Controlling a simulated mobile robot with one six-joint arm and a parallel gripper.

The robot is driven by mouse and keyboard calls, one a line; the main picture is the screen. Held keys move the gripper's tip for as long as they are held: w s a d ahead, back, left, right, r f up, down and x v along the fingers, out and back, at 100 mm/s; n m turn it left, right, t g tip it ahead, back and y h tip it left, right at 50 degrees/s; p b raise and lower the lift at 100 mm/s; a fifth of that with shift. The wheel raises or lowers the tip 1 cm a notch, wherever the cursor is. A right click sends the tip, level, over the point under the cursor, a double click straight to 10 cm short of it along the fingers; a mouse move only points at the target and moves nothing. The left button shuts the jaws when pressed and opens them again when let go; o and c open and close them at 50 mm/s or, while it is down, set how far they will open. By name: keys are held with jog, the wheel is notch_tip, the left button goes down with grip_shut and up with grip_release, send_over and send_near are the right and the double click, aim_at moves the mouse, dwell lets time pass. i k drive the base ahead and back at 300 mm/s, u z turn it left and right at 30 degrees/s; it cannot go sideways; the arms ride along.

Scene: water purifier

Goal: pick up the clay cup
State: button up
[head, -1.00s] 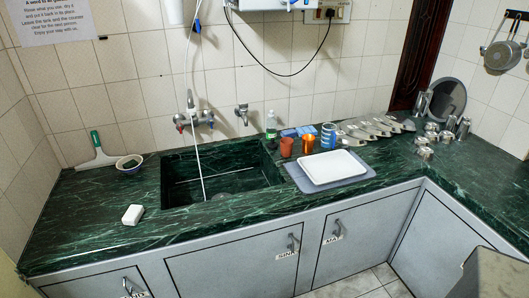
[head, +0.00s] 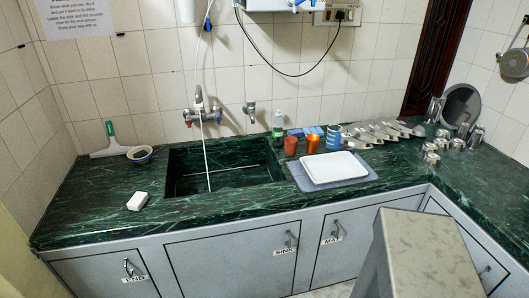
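Two reddish-orange cups stand upright side by side on the green marble counter, right of the sink. The left one, a duller terracotta and apparently the clay cup (head: 291,146), is beside a shinier orange, copper-like cup (head: 312,144). They stand behind the white tray. Nothing is touching the clay cup from my side. My gripper is not in view.
The sink (head: 205,182) is left of the cups. A white tray (head: 334,168) on a grey mat lies in front of them. A blue patterned cup (head: 333,137) and a bottle (head: 278,125) flank them. A grey block (head: 425,250) with a speckled top stands at lower right.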

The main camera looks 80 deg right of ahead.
aim_at(291, 141)
jog(key=z, duration=0.55)
jog(key=k, duration=0.1)
jog(key=u, duration=1.6)
jog(key=k, duration=1.75)
jog(key=z, duration=1.6)
